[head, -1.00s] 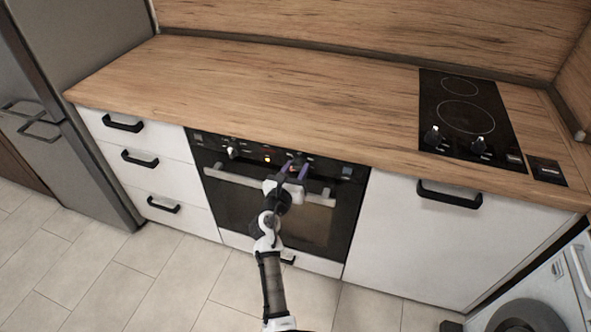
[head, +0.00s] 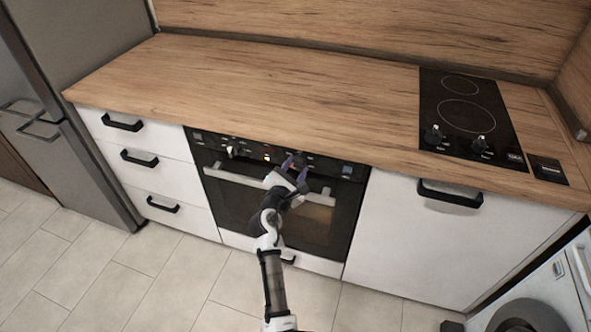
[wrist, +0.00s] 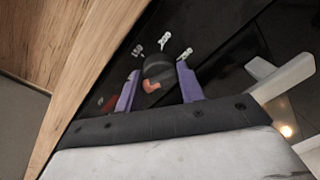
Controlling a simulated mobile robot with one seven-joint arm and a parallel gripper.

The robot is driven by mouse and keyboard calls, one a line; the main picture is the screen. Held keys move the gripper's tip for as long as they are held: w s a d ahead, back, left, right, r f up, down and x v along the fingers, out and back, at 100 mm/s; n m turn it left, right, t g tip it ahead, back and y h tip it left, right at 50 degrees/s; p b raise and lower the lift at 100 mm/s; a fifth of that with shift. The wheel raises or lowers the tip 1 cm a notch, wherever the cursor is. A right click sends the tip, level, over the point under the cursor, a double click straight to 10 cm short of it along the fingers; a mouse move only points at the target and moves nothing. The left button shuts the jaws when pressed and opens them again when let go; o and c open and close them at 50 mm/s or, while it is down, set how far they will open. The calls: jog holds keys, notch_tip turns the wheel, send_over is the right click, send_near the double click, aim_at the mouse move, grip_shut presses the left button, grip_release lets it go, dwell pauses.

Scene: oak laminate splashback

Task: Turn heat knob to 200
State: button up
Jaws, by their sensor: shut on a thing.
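The oven (head: 335,218) has a black front panel with knobs along its top. In the wrist view a dark round heat knob (wrist: 157,68) with an orange-red mark sits between the two purple fingers of my gripper (wrist: 156,88). Printed marks show by the knob; one reads about 150 and another, further right, looks like 200. In the head view my gripper (head: 295,162) is at the right part of the oven panel, shut on the knob, which is mostly hidden there. A light knob (head: 232,152) stands at the panel's left.
The oven's pale handle bar (head: 250,183) runs just below the panel, close to my gripper; it also shows in the wrist view (wrist: 285,78). The wooden counter (head: 270,90) overhangs above. A black hob (head: 462,100) with two knobs lies to the right.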

jog(key=m+b, duration=0.1)
jog(key=m, duration=0.2)
jog(key=shift+m, duration=0.3)
jog(key=m+b, duration=0.1)
jog(key=m, duration=0.2)
jog(key=shift+y+b, duration=0.3)
jog(key=shift+b, duration=0.05)
jog(key=m+b, duration=0.4)
jog(key=m, duration=0.2)
jog(key=shift+f, duration=0.1)
jog(key=m+b, duration=0.3)
jog(key=m, duration=0.2)
jog(key=m+b, duration=0.4)
jog(key=m, duration=0.1)
jog(key=shift+d+t+y, duration=0.1)
jog(key=shift+t+y, duration=0.2)
jog(key=shift+y, duration=0.1)
jog(key=shift+m+b, duration=0.3)
jog(key=shift+b, duration=0.05)
jog(key=o, duration=1)
